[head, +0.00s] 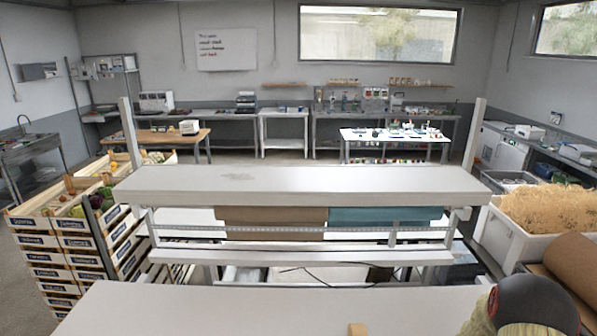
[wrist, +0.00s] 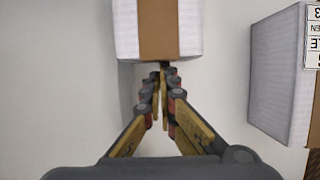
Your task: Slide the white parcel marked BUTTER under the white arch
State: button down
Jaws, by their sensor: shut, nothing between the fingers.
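In the wrist view, a white parcel (wrist: 124,30) with a broad brown band stands just ahead of my gripper (wrist: 163,70). The gripper's fingers are together, with the tips at the parcel's near edge; I cannot tell whether they touch it. No lettering shows on this parcel. A second white parcel (wrist: 278,75) stands to the right, apart from the fingers. Its label (wrist: 313,38) is cut off by the frame, with only bits of letters showing. I cannot make out the word BUTTER or a white arch in either view.
In the head view, a pale bench top (head: 230,310) lies in front, with a small tan block (head: 357,329) at its near edge. Behind it a long white shelf (head: 300,182) spans brown (head: 270,222) and teal (head: 385,215) panels. Crates (head: 75,240) stand left.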

jog(key=shift+d, duration=0.15)
jog(key=shift+s+d+p, duration=0.1)
jog(key=shift+d+p, duration=0.35)
jog(key=shift+d, duration=1)
jog(key=shift+d+p, duration=0.55)
jog(key=shift+d, duration=0.85)
jog(key=shift+s+d, duration=0.1)
jog(key=shift+d, duration=0.05)
jog(key=shift+d+p, duration=0.6)
jog(key=shift+d, duration=0.85)
